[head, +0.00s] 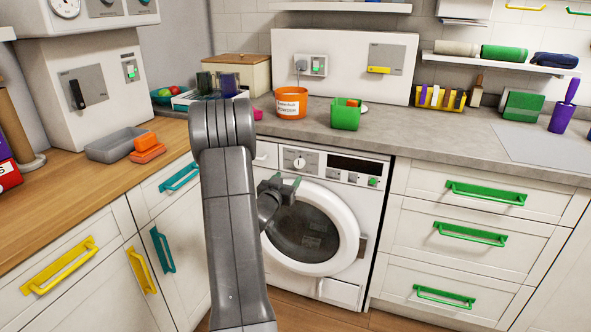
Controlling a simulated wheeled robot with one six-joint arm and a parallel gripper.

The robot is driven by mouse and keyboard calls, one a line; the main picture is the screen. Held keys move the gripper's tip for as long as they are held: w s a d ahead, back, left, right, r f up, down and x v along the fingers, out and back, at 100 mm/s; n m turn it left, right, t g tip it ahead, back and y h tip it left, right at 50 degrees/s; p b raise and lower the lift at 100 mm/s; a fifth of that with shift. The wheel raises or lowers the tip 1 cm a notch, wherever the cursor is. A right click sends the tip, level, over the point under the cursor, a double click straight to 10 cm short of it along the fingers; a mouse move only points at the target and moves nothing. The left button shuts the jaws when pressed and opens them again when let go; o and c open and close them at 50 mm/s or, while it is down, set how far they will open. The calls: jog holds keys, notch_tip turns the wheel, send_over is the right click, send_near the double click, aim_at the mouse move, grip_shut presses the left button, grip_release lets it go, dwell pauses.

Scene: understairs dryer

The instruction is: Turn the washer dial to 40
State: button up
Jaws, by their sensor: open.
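The washer (374,205) is a white front-loader under the grey counter, with its round door closed. Its dial (299,161) is a pale round knob with a dark mark, at the left of the control panel. The numbers around the dial are too small to read. My gripper (287,181) is open in front of the upper left of the washer door, a little below the dial and apart from it in the picture. I see nothing between the fingers. My arm hides the washer's left edge.
A dark display (355,166) and small buttons sit right of the dial. Drawers with green handles (470,234) stand to the right. An orange tub (291,103) and a green bin (345,115) stand on the counter above. Wooden-topped cabinets (85,185) are at left.

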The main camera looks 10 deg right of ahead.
aim_at(299, 165)
jog(key=x, duration=0.9)
jog(key=shift+w+d, duration=0.2)
jog(key=c, duration=1)
